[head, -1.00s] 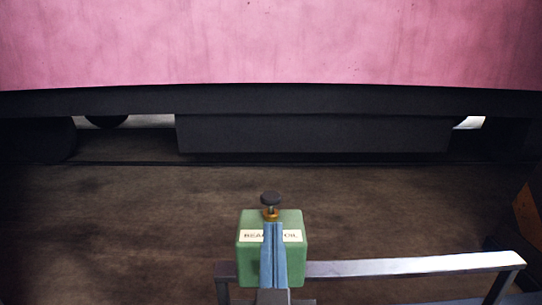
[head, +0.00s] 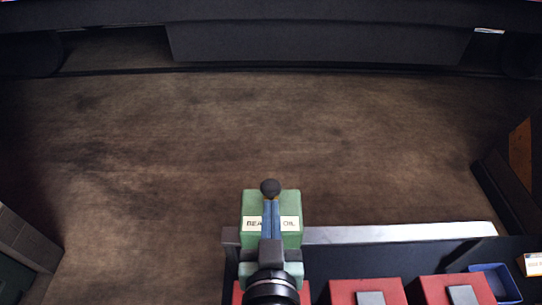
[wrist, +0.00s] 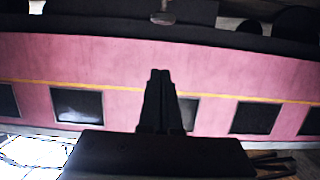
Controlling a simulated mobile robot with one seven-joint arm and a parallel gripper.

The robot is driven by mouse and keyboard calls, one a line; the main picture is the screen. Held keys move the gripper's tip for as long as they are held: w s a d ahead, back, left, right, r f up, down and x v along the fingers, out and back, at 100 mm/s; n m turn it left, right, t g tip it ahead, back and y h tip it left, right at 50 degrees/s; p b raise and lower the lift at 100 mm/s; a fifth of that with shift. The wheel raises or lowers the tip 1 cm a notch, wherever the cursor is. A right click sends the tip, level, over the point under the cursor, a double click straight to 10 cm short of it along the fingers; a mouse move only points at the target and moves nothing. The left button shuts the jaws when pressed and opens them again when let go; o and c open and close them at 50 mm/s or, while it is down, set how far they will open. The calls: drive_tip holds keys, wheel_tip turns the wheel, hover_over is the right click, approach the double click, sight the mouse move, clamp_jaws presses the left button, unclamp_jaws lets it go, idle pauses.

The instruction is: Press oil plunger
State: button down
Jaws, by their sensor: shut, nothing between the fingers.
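The oil box (head: 288,206) is a green block with a white label, partly readable as "OIL". It stands upright at the lower middle of the head view. The plunger's round dark knob (head: 270,187) sticks up above the box. My gripper (head: 271,201) is shut and empty, with its bluish fingers pointing up the picture. It overlaps the front of the box and hides part of the label and the plunger's stem. The fingertips appear just below the knob; I cannot tell whether they touch it. In the wrist view the shut fingers (wrist: 160,74) show dark, and I cannot make out the box.
A pale metal rail (head: 400,232) runs right of the box. Red blocks (head: 365,291), a blue tray (head: 495,282) and a white-labelled item (head: 534,264) lie in front. Brown floor (head: 190,140) is open beyond. A pink coach (wrist: 100,60) fills the wrist view.

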drive_tip(key=p, duration=0.3)
hover_over(271, 190)
drive_tip(key=v, duration=0.2)
wheel_tip(271, 190, down, 2)
drive_tip(key=f, duration=0.3)
drive_tip(key=shift+w+f+p, duration=0.3)
drive_tip(key=shift+p, duration=0.1)
drive_tip(key=shift+f, duration=0.6)
drive_tip(key=shift+s+f+b, duration=0.15)
drive_tip(key=shift+f+b, duration=1)
drive_tip(key=shift+f, duration=0.35)
